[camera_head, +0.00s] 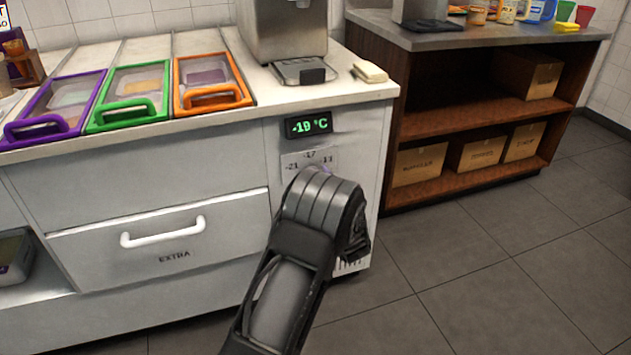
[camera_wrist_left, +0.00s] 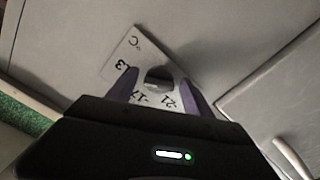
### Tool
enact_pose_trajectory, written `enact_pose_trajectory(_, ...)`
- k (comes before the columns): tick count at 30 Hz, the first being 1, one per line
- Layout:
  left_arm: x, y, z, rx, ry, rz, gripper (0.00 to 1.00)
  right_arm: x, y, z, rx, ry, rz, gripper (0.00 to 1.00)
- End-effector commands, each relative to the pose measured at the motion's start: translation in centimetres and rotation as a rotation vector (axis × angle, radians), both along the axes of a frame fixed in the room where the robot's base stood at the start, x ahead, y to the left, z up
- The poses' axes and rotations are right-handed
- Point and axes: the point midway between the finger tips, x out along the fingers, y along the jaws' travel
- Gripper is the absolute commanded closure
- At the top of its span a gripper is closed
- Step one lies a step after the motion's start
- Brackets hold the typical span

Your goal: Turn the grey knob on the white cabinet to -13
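The white cabinet (camera_head: 140,200) has a digital display (camera_head: 308,125) reading -19 °C. Below it is a pale dial plate (camera_head: 296,161) marked -21, -17 and -13. The arm reaching up from the bottom of the head view is my left one, and its wrist hides the knob there. In the left wrist view the grey knob (camera_wrist_left: 159,77) sits on the dial plate (camera_wrist_left: 119,61). My left gripper (camera_wrist_left: 160,82) has its two purple fingers apart, one on each side of the knob. Gaps show between fingers and knob; I cannot tell how deep they reach. My right gripper is not in view.
A drawer with a white handle (camera_head: 163,232), marked EXTRA, is left of the dial. Purple, green and orange lidded bins (camera_head: 211,97) line the countertop. A brown shelf unit (camera_head: 425,122) with boxes stands at right. The tiled floor (camera_head: 480,270) in front is clear.

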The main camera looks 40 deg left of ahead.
Motion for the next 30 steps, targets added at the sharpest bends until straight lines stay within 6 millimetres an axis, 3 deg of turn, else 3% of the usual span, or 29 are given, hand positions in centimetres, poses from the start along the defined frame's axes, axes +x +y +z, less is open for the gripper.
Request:
enact_pose_trajectory(11,-0.2,-0.3,0.1,-0.001,-0.002,0.0,0.36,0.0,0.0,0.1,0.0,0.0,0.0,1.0)
enact_pose_trajectory(24,-3.7,-5.5,0.1,-0.001,-0.001,-0.001,0.36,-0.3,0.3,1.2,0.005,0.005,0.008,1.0)
enact_pose_trajectory(30,-4.5,-6.4,0.1,0.0,-0.001,0.0,0.36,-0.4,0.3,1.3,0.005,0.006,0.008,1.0)
